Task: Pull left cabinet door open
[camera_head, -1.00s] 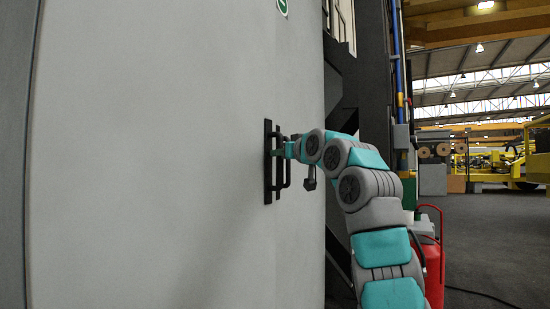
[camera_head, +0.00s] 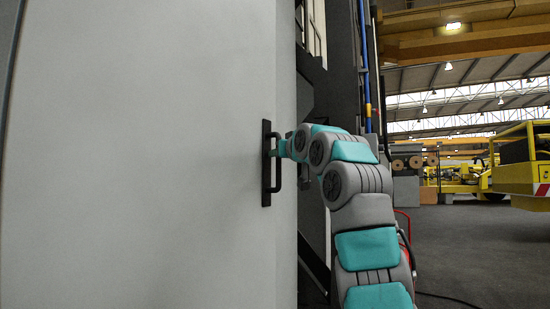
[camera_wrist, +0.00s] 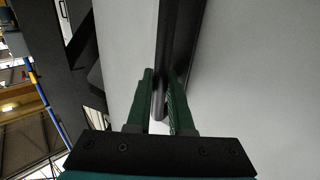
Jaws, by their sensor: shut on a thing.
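The cabinet door (camera_head: 140,160) is a large pale grey panel filling the left half of the head view. Its black handle (camera_head: 266,185) is an upright bar on a dark backing plate near the door's right edge. My gripper (camera_head: 277,148) reaches it from the right, at the upper part of the bar. In the wrist view the two green fingers of my gripper (camera_wrist: 160,105) stand on either side of the handle bar (camera_wrist: 158,100) and are shut on it. The exact finger contact is partly hidden in the head view.
A dark steel frame (camera_head: 312,130) stands just right of the door edge. Yellow machinery (camera_head: 525,165) stands farther off at the right. The grey floor (camera_head: 470,245) on the right is open, with a black cable lying on it.

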